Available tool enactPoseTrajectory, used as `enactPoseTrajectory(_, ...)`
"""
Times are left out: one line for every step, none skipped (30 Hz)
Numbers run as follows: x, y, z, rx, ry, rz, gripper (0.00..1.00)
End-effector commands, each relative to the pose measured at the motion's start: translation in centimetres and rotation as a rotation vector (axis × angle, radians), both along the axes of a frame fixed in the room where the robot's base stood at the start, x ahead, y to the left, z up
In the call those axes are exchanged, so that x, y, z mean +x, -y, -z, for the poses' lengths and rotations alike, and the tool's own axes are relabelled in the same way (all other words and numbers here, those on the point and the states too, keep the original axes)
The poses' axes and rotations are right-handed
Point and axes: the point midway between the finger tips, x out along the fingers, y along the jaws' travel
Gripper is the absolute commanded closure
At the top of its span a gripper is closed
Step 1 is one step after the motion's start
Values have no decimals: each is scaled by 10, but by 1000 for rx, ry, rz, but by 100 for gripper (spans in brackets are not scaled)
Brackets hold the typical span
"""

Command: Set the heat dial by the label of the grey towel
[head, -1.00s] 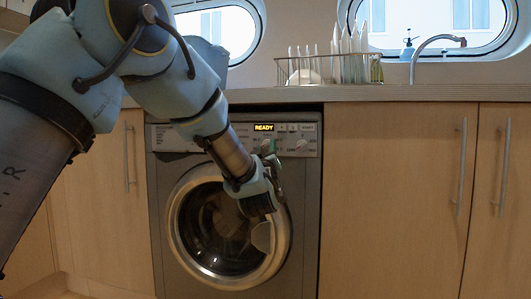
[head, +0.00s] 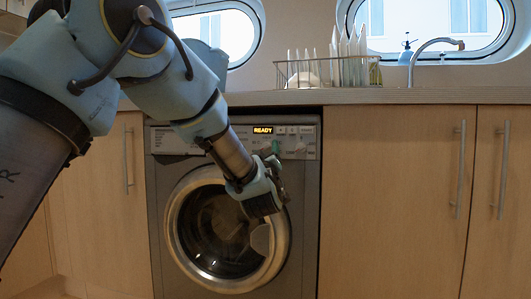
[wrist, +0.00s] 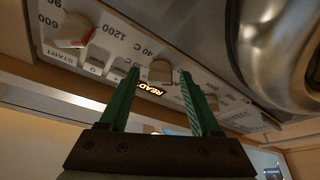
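The heat dial (wrist: 161,71) is a pale round knob on the washing machine's panel, with temperature labels such as 40 C and 30 C around it, seen upside down in the wrist view. My gripper (wrist: 159,74) has two green fingers spread apart. Its tips appear on either side of the dial, with nothing held; I cannot tell if they touch it. In the head view my gripper (head: 272,150) reaches up to the panel and hides this dial. The dial's exact setting is not clear. No grey towel or its label is in view.
The washing machine (head: 160,225) has a lit READY display (head: 263,130). A spin dial (wrist: 75,30) with a red mark sits beside the heat dial. The round door (head: 180,225) is below. A dish rack (head: 300,75) and tap (head: 435,45) are on the counter.

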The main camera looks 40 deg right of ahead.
Motion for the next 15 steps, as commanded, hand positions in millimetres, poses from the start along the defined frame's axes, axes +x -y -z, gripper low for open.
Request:
enactPoseTrajectory(0,0,0,0,0,0,33)
enactPoseTrajectory(0,0,0,0,0,0,33)
enactPoseTrajectory(0,0,0,0,0,0,33)
enactPoseTrajectory(0,0,0,0,0,0,33)
enactPoseTrajectory(0,0,0,0,0,0,33)
enactPoseTrajectory(0,0,0,0,0,0,33)
enactPoseTrajectory(0,0,0,0,0,0,33)
enactPoseTrajectory(-1,-1,0,0,0,0,33)
enactPoseTrajectory(-2,-2,1,0,0,0,33)
enactPoseTrajectory(-4,-3,1,1,0,1,33)
enactPoseTrajectory(-5,-5,2,1,-1,1,33)
enactPoseTrajectory(-9,-8,3,2,-1,2,33)
enactPoseTrajectory(-12,-11,5,3,-1,1,33)
enactPoseTrajectory(-15,-14,6,3,-1,1,33)
enactPoseTrajectory(-20,-20,8,3,-1,1,33)
